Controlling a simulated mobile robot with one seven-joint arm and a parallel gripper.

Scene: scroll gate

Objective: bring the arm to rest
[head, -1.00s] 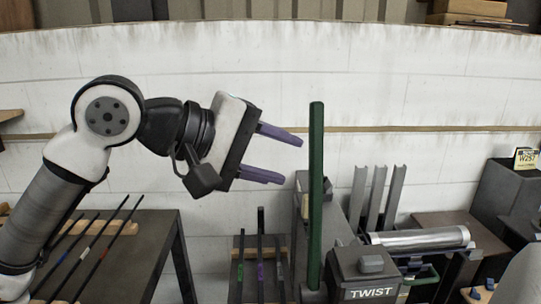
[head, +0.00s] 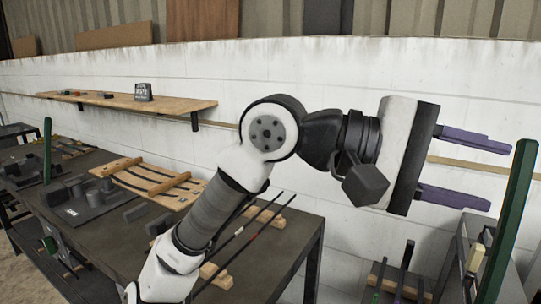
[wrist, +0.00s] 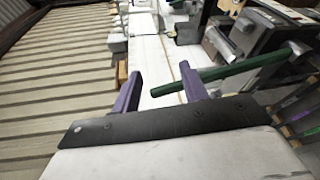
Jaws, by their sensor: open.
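My gripper (head: 470,170) is at the right of the head view, raised in front of the white wall. Its two purple fingers are spread apart and point right, with nothing between them. In the wrist view my gripper (wrist: 160,92) also shows open and empty. A green post (head: 509,222) stands just beyond the fingertips at the right of the head view. In the wrist view the green post (wrist: 235,68) reaches near the right finger; I cannot tell whether they touch.
A dark table (head: 300,228) with rods on wooden blocks lies below my arm. A wooden rack (head: 150,180) and grey blocks (head: 95,198) are on a bench at left. A wooden shelf (head: 130,102) is on the white wall (head: 310,75). Open air surrounds the gripper above and left.

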